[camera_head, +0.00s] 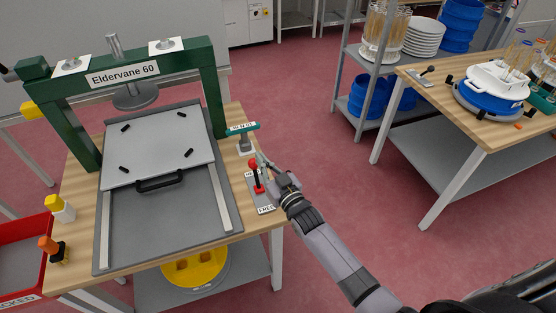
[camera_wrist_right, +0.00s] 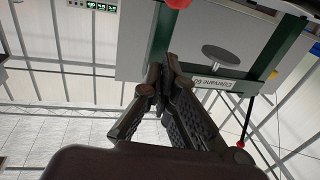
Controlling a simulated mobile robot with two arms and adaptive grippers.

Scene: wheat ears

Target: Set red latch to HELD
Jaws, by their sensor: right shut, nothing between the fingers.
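The red latch (camera_head: 256,178) is a small lever with a red ball knob on a grey plate at the right side of the press table. Its knob leans toward the back of the plate; a label at the front end seems to read FREE, and the other end is hidden by my gripper. My right gripper (camera_head: 264,163) is shut and empty, just right of the knob; contact cannot be told. In the right wrist view its closed fingers (camera_wrist_right: 168,75) show below a red ball (camera_wrist_right: 178,3) at the top edge. My left gripper is not in view.
The green press frame (camera_head: 206,85) labelled Eldervane 60 stands behind a grey sliding plate (camera_head: 160,145) with a black handle. A teal-topped handle (camera_head: 243,128) stands just behind the latch. A second table (camera_head: 480,130) stands at the right.

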